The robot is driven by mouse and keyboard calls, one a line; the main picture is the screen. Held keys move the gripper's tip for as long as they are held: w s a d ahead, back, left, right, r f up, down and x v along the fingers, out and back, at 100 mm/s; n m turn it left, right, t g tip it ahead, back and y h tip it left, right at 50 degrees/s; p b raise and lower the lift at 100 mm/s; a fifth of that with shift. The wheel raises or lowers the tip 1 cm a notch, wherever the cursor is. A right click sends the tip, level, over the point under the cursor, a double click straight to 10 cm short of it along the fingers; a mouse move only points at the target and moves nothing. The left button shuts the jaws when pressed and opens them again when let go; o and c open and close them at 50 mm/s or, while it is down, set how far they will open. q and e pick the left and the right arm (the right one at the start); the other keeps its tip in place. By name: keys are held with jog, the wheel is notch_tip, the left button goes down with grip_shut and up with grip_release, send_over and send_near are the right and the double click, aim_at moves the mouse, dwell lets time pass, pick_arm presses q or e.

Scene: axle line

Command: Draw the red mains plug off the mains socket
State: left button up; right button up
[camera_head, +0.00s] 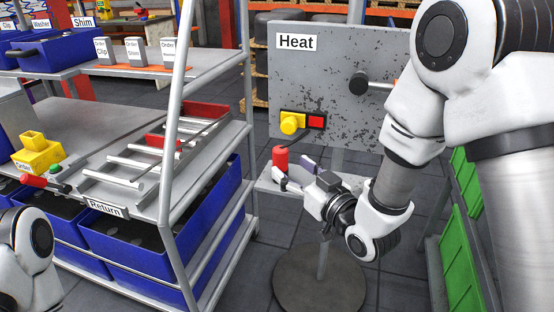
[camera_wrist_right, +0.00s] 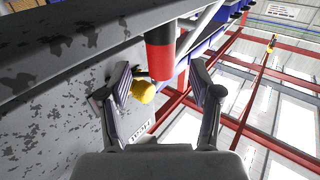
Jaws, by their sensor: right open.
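The red mains plug (camera_head: 280,157) stands upright on a small grey shelf (camera_head: 265,183) below the Heat panel. In the right wrist view the red plug (camera_wrist_right: 160,60) has a black part at its shelf end. The socket itself is not clearly visible; I take it to be under the plug. My right gripper (camera_head: 297,174) is open, with its fingers pointing toward the plug from the right. In the right wrist view the plug shows in the gap between the fingertips, with space on both sides. My left gripper is out of view; only part of my left arm shows.
A metal rack with blue bins (camera_head: 130,245) stands to the left. Green panels (camera_head: 466,205) stand at right.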

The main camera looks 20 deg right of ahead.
aim_at(285, 164)
jog(key=shift+w+a+r, duration=0.25)
jog(key=shift+w+r, duration=0.05)
jog(key=shift+w, duration=0.05)
jog(key=x, duration=0.2)
jog(key=f+x, duration=0.1)
jog(key=shift+w+a+p, duration=0.1)
jog(key=shift+w+p, duration=0.25)
jog(key=shift+p, duration=0.05)
jog(key=shift+w+a, duration=0.1)
jog(key=shift+w, duration=0.2)
jog(key=shift+s+r, duration=0.15)
jog(key=shift+s, duration=0.15)
jog(key=shift+c, duration=0.6)
jog(key=c, duration=0.6)
grip_shut()
